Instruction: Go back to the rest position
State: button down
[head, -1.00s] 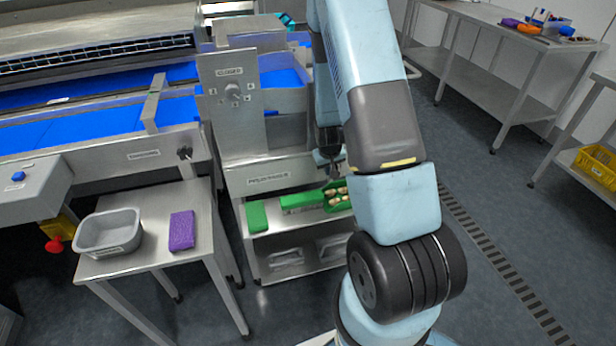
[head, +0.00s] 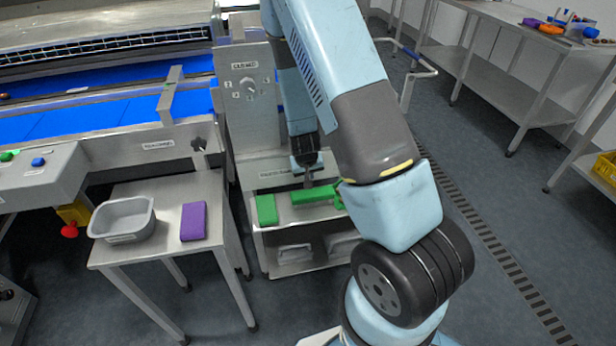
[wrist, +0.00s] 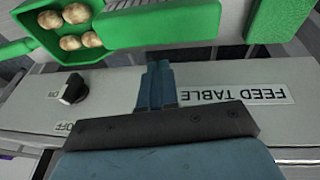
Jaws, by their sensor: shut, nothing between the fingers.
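My gripper (head: 308,182) is in front of the feed table unit, just above the green items on the trolley's upper shelf in the head view. In the wrist view its narrow fingers (wrist: 157,72) are together with nothing between them. They point toward a green block (wrist: 160,24) at the top, and I cannot tell how close they are to it. My arm covers much of the right side of that shelf in the head view.
Another green block (head: 266,210) lies on the shelf. A grey tub (head: 122,222) and purple block (head: 194,222) are on the left table (head: 170,252).

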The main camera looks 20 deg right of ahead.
jog(key=shift+a, duration=0.2)
dwell(0.5)
jog(key=s+a+r+t+y, duration=0.1)
jog(key=s+r, duration=0.2)
jog(key=r, duration=1.1)
jog(key=s+a+r+y, duration=0.1)
jog(key=s+r, duration=0.2)
jog(key=r, duration=1.1)
jog(key=s+d+r+n+t, duration=0.1)
jog(key=s+r, duration=1.4)
jog(key=s, duration=0.4)
jog(key=shift+s+d+r, duration=0.15)
jog(key=shift+d+r, duration=0.1)
jog(key=shift+r, duration=0.1)
jog(key=c, duration=1.9)
grip_release()
